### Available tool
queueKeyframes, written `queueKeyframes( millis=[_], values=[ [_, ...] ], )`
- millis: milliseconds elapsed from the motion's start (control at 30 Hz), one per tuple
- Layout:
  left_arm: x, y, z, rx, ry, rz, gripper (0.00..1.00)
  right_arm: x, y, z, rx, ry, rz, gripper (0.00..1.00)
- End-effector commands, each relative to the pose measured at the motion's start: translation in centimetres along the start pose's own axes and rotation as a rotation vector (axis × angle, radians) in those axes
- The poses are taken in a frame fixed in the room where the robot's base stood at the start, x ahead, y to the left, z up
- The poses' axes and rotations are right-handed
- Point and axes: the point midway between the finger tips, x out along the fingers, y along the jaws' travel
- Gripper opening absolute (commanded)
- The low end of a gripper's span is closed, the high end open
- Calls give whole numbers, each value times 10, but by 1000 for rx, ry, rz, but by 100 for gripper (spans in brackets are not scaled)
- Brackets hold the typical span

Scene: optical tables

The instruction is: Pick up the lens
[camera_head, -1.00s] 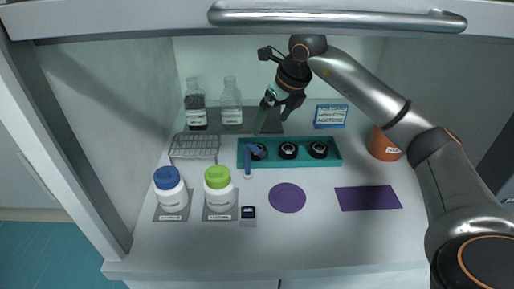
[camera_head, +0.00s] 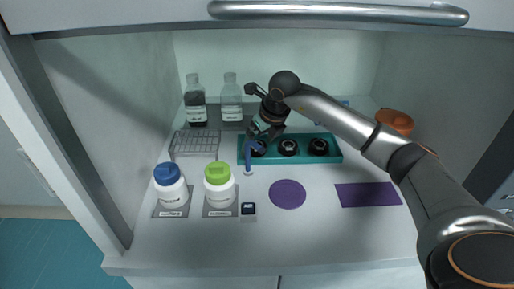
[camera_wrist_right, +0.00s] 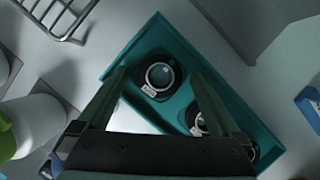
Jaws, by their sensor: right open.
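Three round black-rimmed lenses sit in a row in a teal tray (camera_head: 330,157) in the head view: the left lens (camera_head: 259,149), the middle lens (camera_head: 288,147) and the right lens (camera_head: 318,147). My right gripper (camera_head: 257,133) is open, pointing down over the tray's left end. In the right wrist view its fingers (camera_wrist_right: 160,76) are spread on either side of one lens (camera_wrist_right: 159,74), with nothing between them gripped. A second lens (camera_wrist_right: 197,119) is partly hidden by a finger. My left gripper is not in view.
A blue tool (camera_head: 248,158) leans by the tray's left end. A wire rack (camera_head: 195,143), two bottles (camera_head: 195,105) and blue-capped (camera_head: 171,190) and green-capped jars (camera_head: 219,188) stand left. A purple disc (camera_head: 287,194) and purple rectangle (camera_head: 367,195) lie in front. An orange pot (camera_head: 396,121) is right.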

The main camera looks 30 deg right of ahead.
Motion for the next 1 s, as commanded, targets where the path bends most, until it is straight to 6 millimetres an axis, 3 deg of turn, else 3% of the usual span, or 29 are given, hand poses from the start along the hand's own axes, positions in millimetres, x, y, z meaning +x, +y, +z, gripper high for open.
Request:
queueKeyframes(
  millis=[67,167,867,1000],
  values=[
    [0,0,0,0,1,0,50,0,0,0,0,0,0,100],
    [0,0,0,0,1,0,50,0,0,0,0,0,0,90],
    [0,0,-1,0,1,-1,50,-1,0,0,0,0,0,11],
    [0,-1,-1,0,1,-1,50,-1,0,0,0,-1,0,10]
  ],
)
